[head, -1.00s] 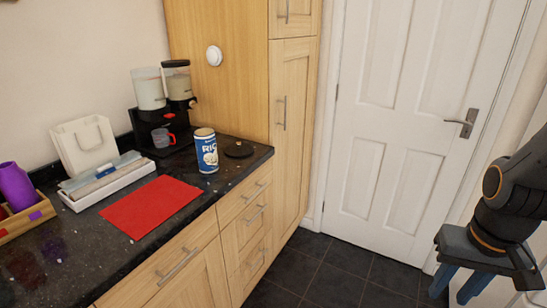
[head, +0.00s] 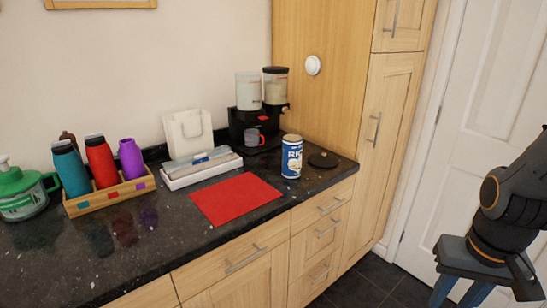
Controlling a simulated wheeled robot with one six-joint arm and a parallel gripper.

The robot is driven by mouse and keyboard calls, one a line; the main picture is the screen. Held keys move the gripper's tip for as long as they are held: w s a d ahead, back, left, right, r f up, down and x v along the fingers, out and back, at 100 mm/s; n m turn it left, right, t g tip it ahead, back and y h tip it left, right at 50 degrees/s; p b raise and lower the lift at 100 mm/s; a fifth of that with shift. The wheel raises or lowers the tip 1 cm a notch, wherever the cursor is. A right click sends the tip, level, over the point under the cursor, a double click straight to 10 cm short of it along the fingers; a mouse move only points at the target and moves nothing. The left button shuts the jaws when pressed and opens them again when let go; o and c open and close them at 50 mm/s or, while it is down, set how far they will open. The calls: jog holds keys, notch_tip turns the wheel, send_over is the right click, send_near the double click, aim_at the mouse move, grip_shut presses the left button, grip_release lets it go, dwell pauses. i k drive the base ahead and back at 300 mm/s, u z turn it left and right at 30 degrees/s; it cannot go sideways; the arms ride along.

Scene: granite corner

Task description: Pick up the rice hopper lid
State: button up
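A flat, round black lid (head: 323,160) with a small raised middle lies on the dark counter near its right end, beside the tall cupboard. A blue and white rice canister (head: 292,157) stands upright just left of it. The black dispenser (head: 240,127) behind carries two clear hoppers. The left hopper (head: 248,91) shows no black lid; the right hopper (head: 276,87) has one on top. My gripper (head: 463,298) is at the lower right, away from the counter, pointing down. Its two blue-grey fingers stand apart with nothing seen between them; their tips run to the picture's edge.
A red mat (head: 236,199) lies in front of a white tray (head: 201,172). A wooden bottle box (head: 112,196) and green jug (head: 24,198) are at left. The tall cupboard (head: 378,150) bounds the counter's right end.

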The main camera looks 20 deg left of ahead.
aim_at(319, 160)
jog(key=u, duration=0.4)
jog(key=i, duration=1.35)
jog(key=z, duration=0.45)
